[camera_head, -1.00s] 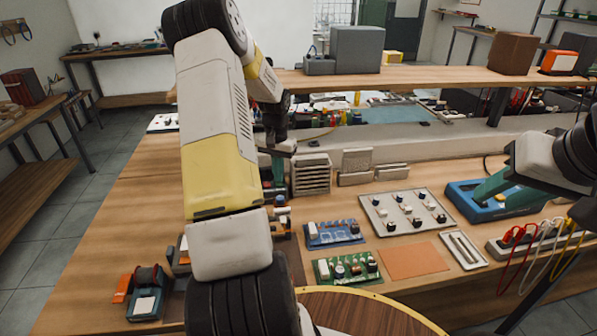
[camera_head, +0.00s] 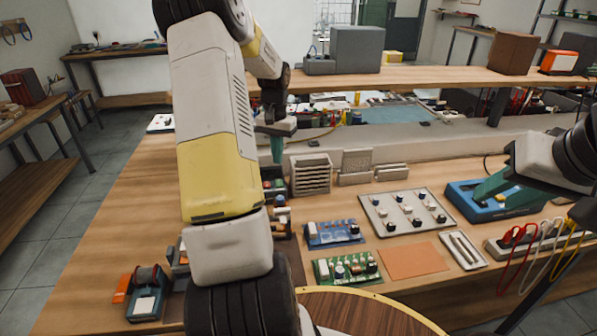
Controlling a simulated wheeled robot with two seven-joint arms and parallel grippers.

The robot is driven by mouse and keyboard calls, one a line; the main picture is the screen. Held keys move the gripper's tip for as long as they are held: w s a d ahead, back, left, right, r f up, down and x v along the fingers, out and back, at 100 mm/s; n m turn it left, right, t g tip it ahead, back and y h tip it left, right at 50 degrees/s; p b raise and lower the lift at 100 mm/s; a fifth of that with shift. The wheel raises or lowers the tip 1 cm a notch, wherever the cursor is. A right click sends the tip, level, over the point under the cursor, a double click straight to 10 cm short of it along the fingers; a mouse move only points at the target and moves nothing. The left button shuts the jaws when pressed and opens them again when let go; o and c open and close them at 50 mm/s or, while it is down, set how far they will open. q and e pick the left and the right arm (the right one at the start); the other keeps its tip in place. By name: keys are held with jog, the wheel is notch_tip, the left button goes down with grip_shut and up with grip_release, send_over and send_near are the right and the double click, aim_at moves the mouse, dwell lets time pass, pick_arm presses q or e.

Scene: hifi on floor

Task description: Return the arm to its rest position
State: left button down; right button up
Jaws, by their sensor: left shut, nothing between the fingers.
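My left arm (camera_head: 215,130) is large in the foreground, raised on the left side of the view. Its gripper (camera_head: 277,155) points down with green fingers shut and empty, above the bench beside a slotted grey rack (camera_head: 310,174). My right arm comes in from the right edge. Its gripper (camera_head: 484,192) has green fingers that overlap the blue tray-like device (camera_head: 505,205); I cannot tell whether they are apart or touch it.
Blue (camera_head: 334,233) and green (camera_head: 345,267) circuit boards, a tray of knobs (camera_head: 405,212) and an orange mat (camera_head: 413,260) lie on the bench. A wooden shelf (camera_head: 430,78) runs behind. Red, white and yellow cables (camera_head: 545,240) hang at the right.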

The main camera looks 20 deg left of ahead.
dwell(0.4)
pick_arm(q)
jog(key=s+d+r+t, duration=0.2)
jog(key=s+d+r, duration=0.35)
jog(key=r, duration=0.25)
jog(key=s+d+r+t, duration=0.1)
jog(key=s+d+r, duration=0.4)
jog(key=d+r, duration=0.25)
jog(key=s+d+r+t+h, duration=0.1)
jog(key=s+d, duration=0.3)
jog(key=s, duration=0.3)
jog(key=s+d+r+t+h, duration=0.1)
jog(key=s+d, duration=0.3)
jog(key=s, duration=0.4)
jog(key=shift+d+r+m+t, duration=0.4)
jog(key=shift+r+t, duration=0.2)
jog(key=shift+r, duration=0.2)
jog(key=shift+s, duration=0.1)
